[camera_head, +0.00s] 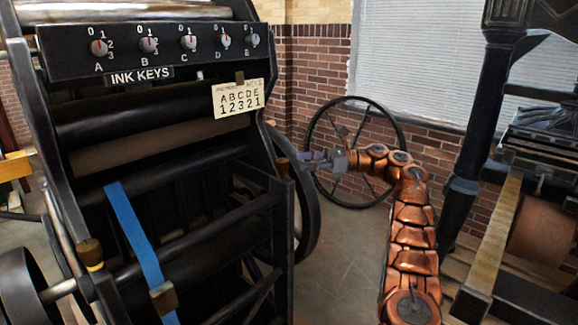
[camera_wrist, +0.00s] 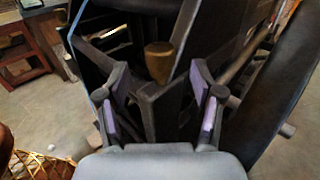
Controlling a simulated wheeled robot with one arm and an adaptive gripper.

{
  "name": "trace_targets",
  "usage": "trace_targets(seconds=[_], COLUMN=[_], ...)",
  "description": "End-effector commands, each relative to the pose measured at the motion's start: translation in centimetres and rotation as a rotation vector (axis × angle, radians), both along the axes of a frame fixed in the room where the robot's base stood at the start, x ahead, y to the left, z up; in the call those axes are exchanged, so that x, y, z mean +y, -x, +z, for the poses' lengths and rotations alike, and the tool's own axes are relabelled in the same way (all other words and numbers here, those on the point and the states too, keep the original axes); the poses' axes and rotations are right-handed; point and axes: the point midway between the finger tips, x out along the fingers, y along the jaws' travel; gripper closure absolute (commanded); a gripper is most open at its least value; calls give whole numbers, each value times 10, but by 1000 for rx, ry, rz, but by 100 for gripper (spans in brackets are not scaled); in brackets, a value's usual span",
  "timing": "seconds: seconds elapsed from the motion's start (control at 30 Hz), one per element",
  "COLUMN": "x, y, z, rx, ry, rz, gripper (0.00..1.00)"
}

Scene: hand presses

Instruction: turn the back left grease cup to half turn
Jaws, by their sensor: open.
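A brown-brass grease cup (camera_head: 282,167) sits on the right-hand upright of the black press at the left of the head view. My gripper (camera_head: 306,160) is just to its right. In the wrist view the same cup (camera_wrist: 159,60) shows centrally, wider at its top. My gripper (camera_wrist: 159,82) is open, with one purple-faced finger on each side of the cup. Gaps show on both sides; I cannot tell how far ahead of the fingertips it is.
An ink key panel (camera_head: 150,50) and a card (camera_head: 238,98) reading "ABCDE 12321" are on the press. A large spoked wheel (camera_head: 392,115) stands behind my arm. Another press (camera_head: 470,150) is at the right. Bare floor (camera_head: 340,265) lies between the presses.

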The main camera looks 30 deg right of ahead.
Motion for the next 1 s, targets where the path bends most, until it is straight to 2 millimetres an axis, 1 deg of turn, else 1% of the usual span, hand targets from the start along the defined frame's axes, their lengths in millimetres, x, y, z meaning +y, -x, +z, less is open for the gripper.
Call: trace_targets(seconds=[0.03,0.1,0.3,0.43,0.6,0.97,1.0], x=[3,8,20,31,39,42,42], y=[-1,-4,-11,-19,-23,-25,-25], z=[4,4,0,2,1,0,0], rx=[-2,-2,5,1,2,2,2], ry=[1,1,2,2,1,1,1], rz=[1,2,0,1,1,1,1], gripper=[34,34,34,34,34,34,37])
